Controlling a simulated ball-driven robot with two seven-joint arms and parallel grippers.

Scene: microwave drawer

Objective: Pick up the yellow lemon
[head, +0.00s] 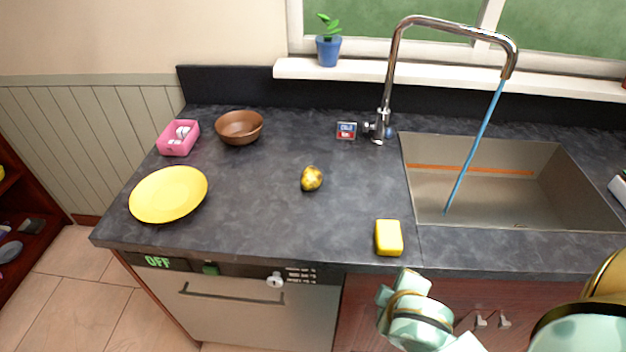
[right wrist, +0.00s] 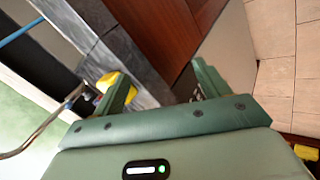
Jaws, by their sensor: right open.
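The yellow lemon (head: 312,179), with dark patches, lies alone on the dark countertop (head: 270,215) near the middle of the head view. My right gripper (head: 396,288) is at the counter's front edge, to the right of the lemon and nearer to me, apart from it. In the right wrist view its two green fingers (right wrist: 160,90) are spread with nothing between them. The lemon cannot be made out for certain in the right wrist view. My left gripper is not in view.
A yellow sponge (head: 389,237) lies at the front edge, just beyond my right gripper. A yellow plate (head: 168,194), brown bowl (head: 239,127) and pink container (head: 178,138) stand left. The sink (head: 480,205) and faucet (head: 387,95) are right. Bare counter surrounds the lemon.

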